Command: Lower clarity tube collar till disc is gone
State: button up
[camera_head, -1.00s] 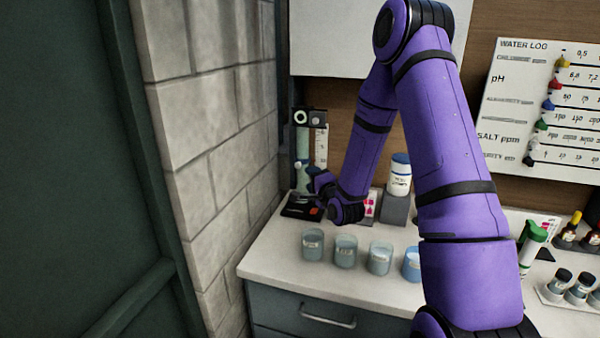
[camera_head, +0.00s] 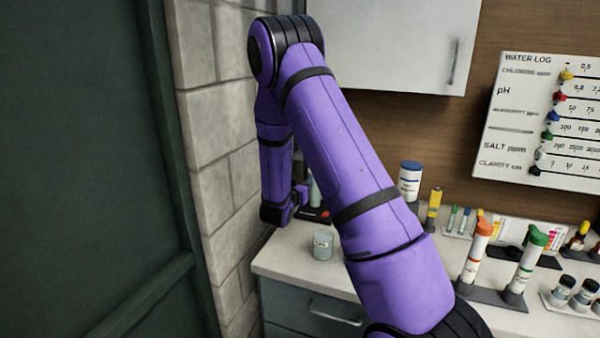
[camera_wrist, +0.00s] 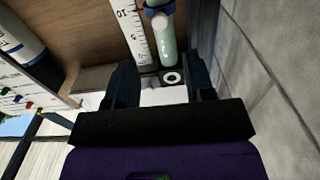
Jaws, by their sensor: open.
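The clarity tube (camera_wrist: 166,42) is pale green and stands beside a white scale strip (camera_wrist: 136,32) in the wrist view, which appears upside down. A blue collar part with a pale knob (camera_wrist: 159,16) shows on the tube near the top edge. A black block with a white ring (camera_wrist: 172,78) sits at the tube's near end. My gripper (camera_wrist: 163,82) is open, its two dark fingers apart on either side of this block in the picture. I see no contact with the collar.
The stone wall (camera_wrist: 270,70) is close to the gripper's right in the wrist view. In the head view, a cup (camera_head: 322,244) stands on the white counter (camera_head: 290,260). Bottles (camera_head: 475,252) and a water log board (camera_head: 545,115) are to the right. A cabinet hangs above (camera_head: 395,40).

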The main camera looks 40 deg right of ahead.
jog(key=x, duration=1)
jog(key=shift+w+d, duration=0.2)
jog(key=shift+d, duration=0.05)
jog(key=shift+c, duration=0.2)
